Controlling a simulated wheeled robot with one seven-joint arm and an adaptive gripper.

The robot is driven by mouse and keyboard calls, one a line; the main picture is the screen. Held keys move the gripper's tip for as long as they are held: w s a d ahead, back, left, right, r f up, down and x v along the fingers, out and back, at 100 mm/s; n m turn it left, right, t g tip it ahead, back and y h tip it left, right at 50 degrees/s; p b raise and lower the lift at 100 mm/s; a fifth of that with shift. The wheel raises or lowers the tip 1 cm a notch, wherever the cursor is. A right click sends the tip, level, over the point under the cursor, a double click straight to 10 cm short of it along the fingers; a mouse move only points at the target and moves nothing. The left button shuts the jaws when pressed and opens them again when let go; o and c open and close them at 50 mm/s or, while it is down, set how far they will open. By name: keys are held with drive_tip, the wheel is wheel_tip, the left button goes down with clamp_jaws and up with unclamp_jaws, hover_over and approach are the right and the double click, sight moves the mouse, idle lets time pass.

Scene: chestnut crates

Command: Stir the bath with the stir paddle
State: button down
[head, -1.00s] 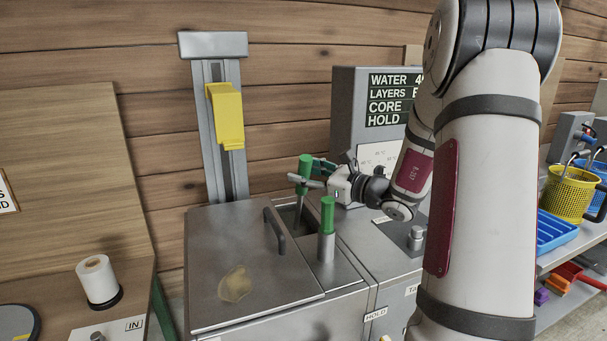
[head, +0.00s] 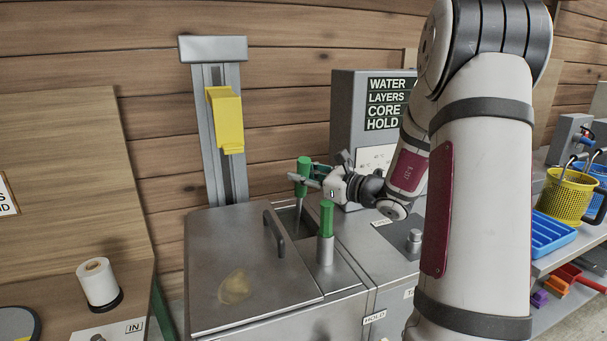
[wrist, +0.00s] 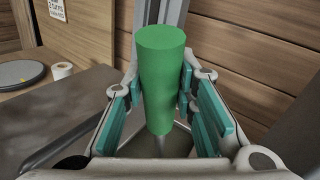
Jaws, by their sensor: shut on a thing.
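The stir paddle's green handle (head: 303,172) stands upright over the open slot of the bath (head: 292,215), with its metal shaft running down into the slot. In the wrist view the green handle (wrist: 162,85) sits between the teal finger pads. My gripper (head: 306,180) is shut on it from the right; the gripper also shows in the wrist view (wrist: 160,100). The paddle's lower end is hidden inside the bath. A second green-topped handle (head: 326,218) stands in a metal sleeve in front of the slot.
A steel lid (head: 215,262) with a dark handle covers the bath's left part. A yellow block (head: 226,118) hangs on the upright rail behind. A grey panel box (head: 350,110) stands behind my gripper. A white roll (head: 97,282) stands at the left.

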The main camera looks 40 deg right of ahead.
drive_tip(key=shift+w+d+r+g+p, duration=0.1)
drive_tip(key=shift+w+r+g+p, duration=0.35)
drive_tip(key=shift+p, duration=0.5)
drive_tip(key=w+d+f+m+g+p, duration=0.1)
drive_tip(key=w+d+m+g+p, duration=0.1)
drive_tip(key=w+g+p, duration=0.3)
drive_tip(key=shift+w+d+m+h+p, duration=0.3)
drive_tip(key=shift+w+m+p, duration=0.2)
drive_tip(key=shift+w+p, duration=1.85)
drive_tip(key=shift+s+f+p, duration=0.1)
drive_tip(key=shift+s+p, duration=0.35)
drive_tip(key=c, duration=1.3)
unclamp_jaws()
drive_tip(key=shift+g, duration=0.25)
drive_tip(key=v, duration=1.2)
